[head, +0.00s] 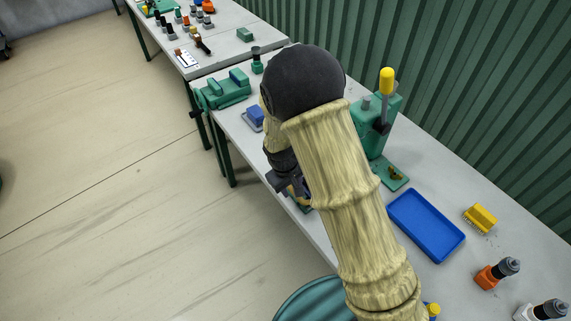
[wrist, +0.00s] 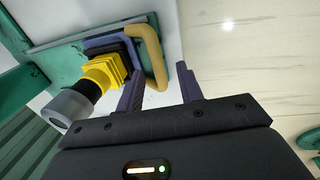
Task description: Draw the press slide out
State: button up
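The press slide shows in the wrist view as a blue-grey frame (wrist: 97,42) with a tan loop handle (wrist: 155,55) on its right side. A yellow ribbed block with a grey cylinder (wrist: 68,108) sits at the slide. My gripper (wrist: 161,74) is open, its two dark fingers apart on either side of the handle's lower end in the picture. I cannot tell whether either finger touches it. In the head view my gripper (head: 287,181) is at the table's front edge, and my arm hides most of the slide.
A green machine with a yellow-topped lever (head: 387,82) stands behind my arm. A blue tray (head: 426,226), a yellow brush-like block (head: 480,218) and an orange-based item (head: 492,274) are to the right. Floor in front is clear.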

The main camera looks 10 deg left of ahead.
notch_tip(320, 180, up, 15)
jog(key=s+a+b, duration=0.1)
jog(key=s+a, duration=0.1)
jog(key=shift+a+b, duration=0.15)
jog(key=shift+b, duration=0.2)
dwell(0.5)
jog(key=s+d+m, duration=0.4)
jog(key=s+d, duration=0.1)
jog(key=d, duration=0.6)
jog(key=s+d+m+t+y, duration=0.1)
jog(key=s+d+m, duration=0.3)
jog(key=d, duration=0.6)
jog(key=shift+s+d+f, duration=0.2)
jog(key=shift+s+d, duration=0.2)
jog(key=shift+s, duration=0.25)
jog(key=shift+w, duration=0.1)
